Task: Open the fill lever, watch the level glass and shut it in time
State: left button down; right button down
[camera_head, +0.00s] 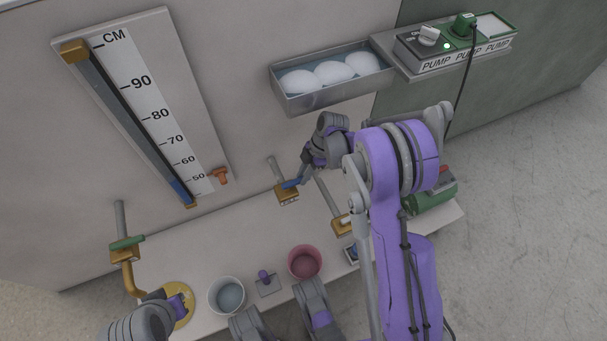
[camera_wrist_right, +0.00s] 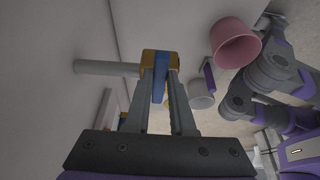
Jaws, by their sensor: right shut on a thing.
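The level glass (camera_head: 130,125) is a dark slanted tube beside a white CM scale (camera_head: 150,100) on the wall. Blue liquid (camera_head: 180,191) fills only its lowest part, near the 50 mark. An orange marker (camera_head: 219,176) sits at the scale's right edge near 50. My right gripper (camera_head: 303,178) is shut on the blue lever (camera_head: 289,184) of a brass valve (camera_head: 287,196). In the right wrist view the blue lever (camera_wrist_right: 159,78) lies between the two fingers, in front of the brass valve body (camera_wrist_right: 150,56). My left gripper's fingers do not show.
A green-handled valve (camera_head: 127,242) stands at left; another brass valve (camera_head: 342,224) is partly hidden by my arm. A white cup (camera_head: 227,296) and a pink cup (camera_head: 304,263) stand below. A metal tray (camera_head: 320,101) and pump box (camera_head: 450,60) are on the wall.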

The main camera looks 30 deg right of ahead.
jog(key=s+m, duration=0.1)
jog(key=m, duration=0.1)
jog(key=s+m+t, duration=0.1)
jog(key=m, duration=0.1)
jog(key=shift+s+a+t+h, duration=0.1)
jog(key=shift+a+t+h, duration=0.1)
jog(key=shift+t+h, duration=0.1)
jog(key=c, duration=0.8)
grip_release()
jog(key=shift+o, duration=0.2)
jog(key=p+v, duration=0.2)
jog(key=v, duration=0.8)
jog(key=shift+d+r+p, duration=0.2)
jog(key=shift+r+p, duration=0.1)
jog(key=shift+r, duration=0.05)
